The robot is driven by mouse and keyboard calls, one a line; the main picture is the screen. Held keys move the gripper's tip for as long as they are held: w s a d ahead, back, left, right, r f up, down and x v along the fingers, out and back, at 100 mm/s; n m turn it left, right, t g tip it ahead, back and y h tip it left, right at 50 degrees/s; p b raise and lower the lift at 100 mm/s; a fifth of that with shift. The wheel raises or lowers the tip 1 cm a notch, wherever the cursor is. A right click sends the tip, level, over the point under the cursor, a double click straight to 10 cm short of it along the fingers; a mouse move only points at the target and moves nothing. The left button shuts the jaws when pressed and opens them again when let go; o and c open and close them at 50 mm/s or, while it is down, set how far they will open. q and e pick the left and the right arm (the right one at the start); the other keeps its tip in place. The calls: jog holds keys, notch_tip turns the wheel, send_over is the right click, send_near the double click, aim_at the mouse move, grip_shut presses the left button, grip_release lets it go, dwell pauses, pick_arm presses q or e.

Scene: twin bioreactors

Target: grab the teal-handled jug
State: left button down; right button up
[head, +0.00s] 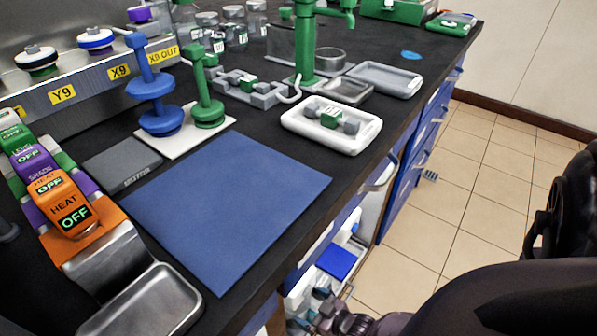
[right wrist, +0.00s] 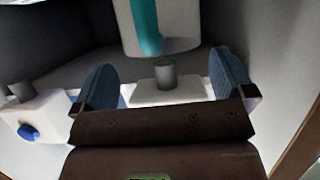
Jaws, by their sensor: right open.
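In the right wrist view, the jug (right wrist: 185,28) is a pale body with a teal handle (right wrist: 147,28) at top centre, just beyond my right gripper (right wrist: 165,82). The gripper's two blue-padded fingers are spread apart with nothing held between them. A grey cylinder on a white block shows in the gap between the fingers, below the jug. In the head view my right gripper (head: 321,300) is low, at the open cabinet under the bench; I cannot make out the jug there. My left gripper is not in view.
A white block with a blue knob (right wrist: 29,132) stands left of the gripper. The cabinet's pale walls are close around it. Above is the black bench (head: 255,135) with a blue mat (head: 225,205), a white tray (head: 352,142) and orange HEAT switch (head: 68,205).

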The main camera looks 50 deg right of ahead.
jog(key=b+x, duration=0.1)
jog(key=x, duration=0.3)
jog(key=shift+w+f, duration=0.1)
jog(key=c, duration=1.1)
